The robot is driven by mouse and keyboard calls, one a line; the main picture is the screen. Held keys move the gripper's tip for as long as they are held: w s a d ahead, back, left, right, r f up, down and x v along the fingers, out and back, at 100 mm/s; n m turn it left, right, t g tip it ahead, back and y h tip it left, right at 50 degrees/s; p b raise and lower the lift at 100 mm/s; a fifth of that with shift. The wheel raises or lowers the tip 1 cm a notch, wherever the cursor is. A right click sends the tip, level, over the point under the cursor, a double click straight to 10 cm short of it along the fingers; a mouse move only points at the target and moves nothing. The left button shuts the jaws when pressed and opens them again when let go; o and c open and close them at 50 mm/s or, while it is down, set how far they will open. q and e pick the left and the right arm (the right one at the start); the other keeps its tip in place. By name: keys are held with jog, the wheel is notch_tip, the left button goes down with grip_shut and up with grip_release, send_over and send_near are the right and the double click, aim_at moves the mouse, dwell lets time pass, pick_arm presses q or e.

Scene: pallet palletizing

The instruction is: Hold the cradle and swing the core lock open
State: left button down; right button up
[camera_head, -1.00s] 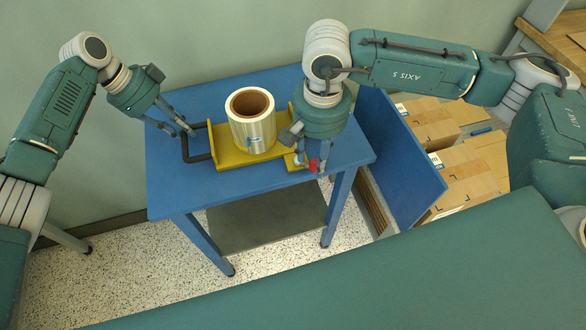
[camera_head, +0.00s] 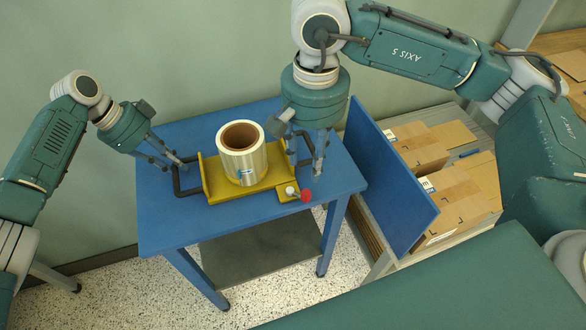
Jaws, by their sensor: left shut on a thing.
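The yellow cradle (camera_head: 219,191) lies on the blue table and carries an upright film roll (camera_head: 243,165) with a brown core. A black loop handle (camera_head: 176,184) sticks out at its left end. My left gripper (camera_head: 182,164) is shut on this handle. The core lock, a short lever with a red knob (camera_head: 306,196), sits at the cradle's front right corner and points right. My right gripper (camera_head: 306,174) is just behind and above the knob. Its fingers are apart and hold nothing. My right gripper partly hides the cradle's right end.
The blue table (camera_head: 180,228) has bare room in front of the cradle. A blue upright panel (camera_head: 393,175) stands right of the table. Behind it are cardboard boxes (camera_head: 455,205) on a pallet.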

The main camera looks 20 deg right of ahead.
pick_arm(q)
jog(key=shift+s+a+f, duration=0.1)
jog(key=shift+a+f, duration=0.1)
jog(key=shift+f, duration=0.15)
jog(key=c, duration=1.6)
grip_release()
jog(key=shift+c, duration=0.2)
jog(key=shift+o, duration=0.3)
jog(key=shift+w, duration=0.2)
jog(key=shift+r, duration=0.55)
jog(key=v, duration=1.1)
